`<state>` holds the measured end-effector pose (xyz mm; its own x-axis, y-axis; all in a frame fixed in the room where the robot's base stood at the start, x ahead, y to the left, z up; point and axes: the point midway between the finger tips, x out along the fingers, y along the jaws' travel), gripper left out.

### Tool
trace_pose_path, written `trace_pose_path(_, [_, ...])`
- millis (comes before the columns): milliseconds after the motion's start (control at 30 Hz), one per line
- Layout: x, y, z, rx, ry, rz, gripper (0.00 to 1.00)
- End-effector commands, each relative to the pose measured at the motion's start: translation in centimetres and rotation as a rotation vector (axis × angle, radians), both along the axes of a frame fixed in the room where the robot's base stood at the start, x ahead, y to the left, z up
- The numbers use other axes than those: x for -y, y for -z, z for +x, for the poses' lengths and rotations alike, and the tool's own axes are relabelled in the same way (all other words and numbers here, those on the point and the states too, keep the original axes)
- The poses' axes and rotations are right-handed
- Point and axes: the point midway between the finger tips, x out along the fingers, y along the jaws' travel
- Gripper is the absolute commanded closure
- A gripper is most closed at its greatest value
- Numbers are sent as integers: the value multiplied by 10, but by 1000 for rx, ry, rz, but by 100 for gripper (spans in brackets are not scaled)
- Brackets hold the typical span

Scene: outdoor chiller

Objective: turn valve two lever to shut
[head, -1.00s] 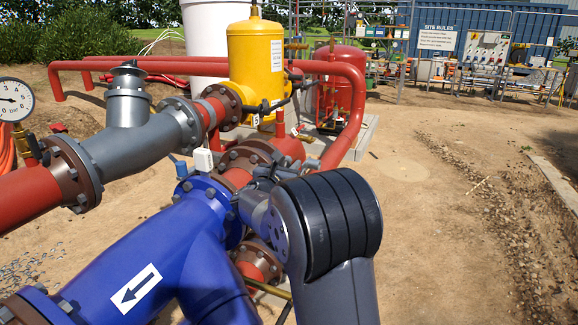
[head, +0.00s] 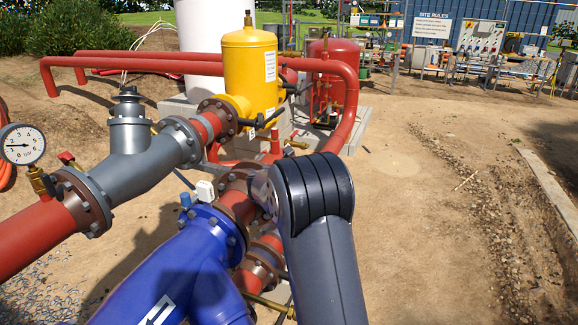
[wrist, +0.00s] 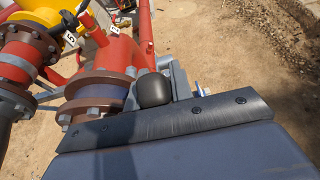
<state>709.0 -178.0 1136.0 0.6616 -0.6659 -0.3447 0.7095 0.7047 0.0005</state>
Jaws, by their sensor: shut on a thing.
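In the wrist view a rounded black lever end (wrist: 153,90) sits between the grey fingers of my gripper (wrist: 156,82), which is shut on it. The rest of this lever is hidden behind the dark gripper plate, and I cannot read a number for its valve. It is close beside a red pipe with a brown flange (wrist: 97,90). In the head view my arm hides the gripper and the lever, next to the brown flange (head: 237,196) beyond the blue pipe (head: 165,270).
A grey pipe fitting (head: 150,150), a pressure gauge (head: 22,145) and a yellow tank (head: 250,68) stand to the left. A red tank (head: 335,75) is behind. Open dirt ground (head: 430,220) lies to the right.

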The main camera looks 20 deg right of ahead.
Motion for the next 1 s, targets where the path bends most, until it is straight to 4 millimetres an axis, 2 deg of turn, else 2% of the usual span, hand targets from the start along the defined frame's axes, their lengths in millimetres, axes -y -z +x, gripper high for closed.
trace_pose_path(33, [4,-9,3,-13,1,16,100])
trace_pose_path(200, [14,-14,14,-61,1,65,100])
trace_pose_path(1000, [61,-24,61,-273,-1,280,100])
